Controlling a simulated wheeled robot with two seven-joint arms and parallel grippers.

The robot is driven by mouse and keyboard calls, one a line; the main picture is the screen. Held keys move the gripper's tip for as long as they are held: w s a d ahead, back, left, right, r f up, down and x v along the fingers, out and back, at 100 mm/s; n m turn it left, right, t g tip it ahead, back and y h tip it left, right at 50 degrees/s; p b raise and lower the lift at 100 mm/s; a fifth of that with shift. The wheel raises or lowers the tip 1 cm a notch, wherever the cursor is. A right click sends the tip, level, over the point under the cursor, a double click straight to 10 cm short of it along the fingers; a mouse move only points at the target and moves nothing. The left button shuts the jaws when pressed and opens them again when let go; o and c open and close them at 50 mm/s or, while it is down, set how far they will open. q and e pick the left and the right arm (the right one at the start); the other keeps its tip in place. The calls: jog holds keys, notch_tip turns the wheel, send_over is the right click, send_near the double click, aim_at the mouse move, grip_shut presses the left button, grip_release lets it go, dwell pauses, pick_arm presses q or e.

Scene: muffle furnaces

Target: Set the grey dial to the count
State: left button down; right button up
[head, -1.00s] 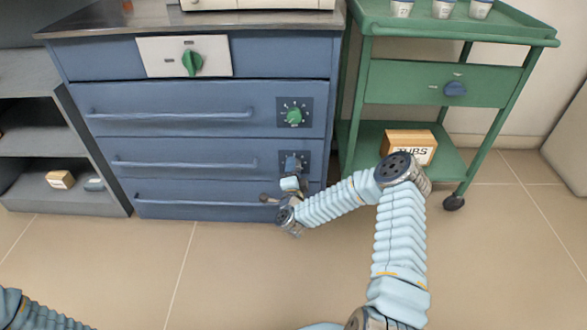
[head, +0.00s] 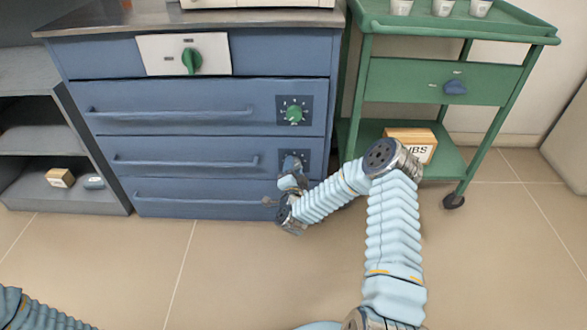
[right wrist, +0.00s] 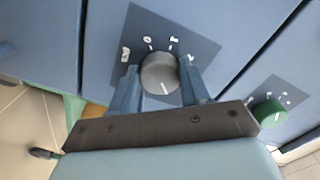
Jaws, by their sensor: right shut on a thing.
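The grey dial (right wrist: 160,72) sits on a dark plate with white marks on the blue cabinet. In the right wrist view, my right gripper (right wrist: 160,83) has one finger on each side of it and is shut on it. A short white line shows on the dial's face, on the side towards my gripper. The marks around it are too small to read surely. In the head view, my right gripper (head: 291,166) is at the lower dial plate and mostly hides the dial. Only part of my left arm shows at the bottom left; its gripper is out of view.
A green dial (head: 294,114) is above on the same cabinet (head: 200,125), and a green knob (head: 192,61) is higher left. A green trolley (head: 410,80) with cups and a blue knob (head: 455,87) stands right. A wooden box (head: 424,139) sits on its lower shelf.

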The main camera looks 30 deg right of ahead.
jog(key=o, duration=1.1)
jog(key=shift+c, duration=0.2)
jog(key=b+v, duration=0.4)
jog(key=v, duration=1)
